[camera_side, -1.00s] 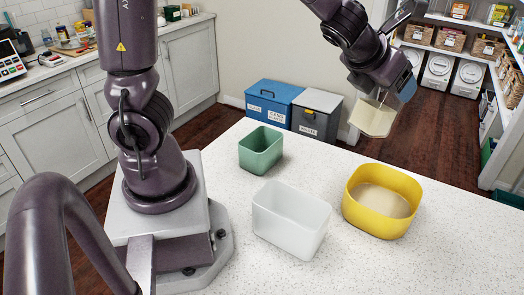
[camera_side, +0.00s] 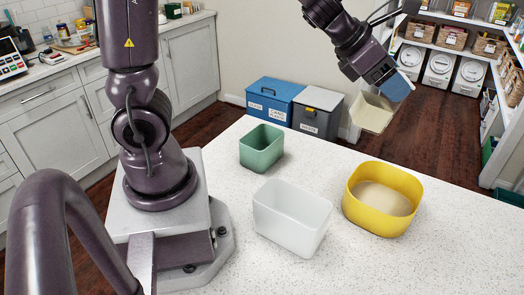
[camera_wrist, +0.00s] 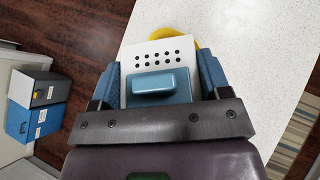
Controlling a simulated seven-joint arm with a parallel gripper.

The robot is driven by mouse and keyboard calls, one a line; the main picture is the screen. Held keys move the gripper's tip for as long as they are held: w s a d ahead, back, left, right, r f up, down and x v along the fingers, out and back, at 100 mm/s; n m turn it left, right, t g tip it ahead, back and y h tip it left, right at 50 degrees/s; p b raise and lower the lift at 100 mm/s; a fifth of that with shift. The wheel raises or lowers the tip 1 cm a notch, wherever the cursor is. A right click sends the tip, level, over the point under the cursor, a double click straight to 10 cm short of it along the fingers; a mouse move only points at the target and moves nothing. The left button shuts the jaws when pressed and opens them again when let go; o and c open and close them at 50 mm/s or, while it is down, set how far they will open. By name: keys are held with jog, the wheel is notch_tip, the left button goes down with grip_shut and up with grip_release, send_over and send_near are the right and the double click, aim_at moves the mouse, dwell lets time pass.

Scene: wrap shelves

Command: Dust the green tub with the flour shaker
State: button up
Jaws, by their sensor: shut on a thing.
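The green tub (camera_side: 261,149) stands upright on the counter, left of centre in the side view, and looks empty inside. The flour shaker (camera_side: 372,113) is a cream box, held tilted in the air above the counter's far edge, behind the yellow tub. In the wrist view its white top (camera_wrist: 133,60) shows rows of dark holes and a blue handle. My gripper (camera_side: 388,90) is shut on the shaker; its blue fingers flank the shaker in the wrist view (camera_wrist: 157,84). The gripper is well to the right of the green tub.
A yellow tub (camera_side: 412,218) with a pale layer inside stands at the right of the counter. A white tub (camera_side: 295,238) stands in front of the green tub. Blue (camera_side: 262,98) and grey (camera_side: 312,122) bins stand beyond the counter. The counter's right side is clear.

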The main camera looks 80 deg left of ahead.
dwell(0.3)
jog(key=s+a+f, duration=0.3)
jog(key=a+f, duration=0.2)
jog(key=a, duration=0.5)
jog(key=shift+a+f, duration=0.2)
jog(key=shift+a, duration=0.1)
jog(key=s+a+f, duration=0.1)
jog(key=a, duration=0.1)
jog(key=s+a+f, duration=0.1)
jog(key=s+a, duration=0.1)
jog(key=s+a+f, duration=0.1)
jog(key=a, duration=0.1)
jog(key=shift+s, duration=0.2)
jog(key=s+a+f, duration=0.3)
jog(key=s+a, duration=0.4)
jog(key=s, duration=0.2)
jog(key=shift+f, duration=0.35)
jog(key=s+a+f, duration=0.2)
jog(key=s+a, duration=0.1)
jog(key=s, duration=0.7)
jog(key=w+f+g, duration=0.1)
jog(key=w+f+g+y, duration=0.1)
jog(key=f+g, duration=0.1)
jog(key=w+d+f+g, duration=0.1)
jog(key=g, duration=0.1)
jog(key=shift+w+f+y, duration=0.1)
jog(key=shift+f+y, duration=0.2)
jog(key=shift+f, duration=0.1)
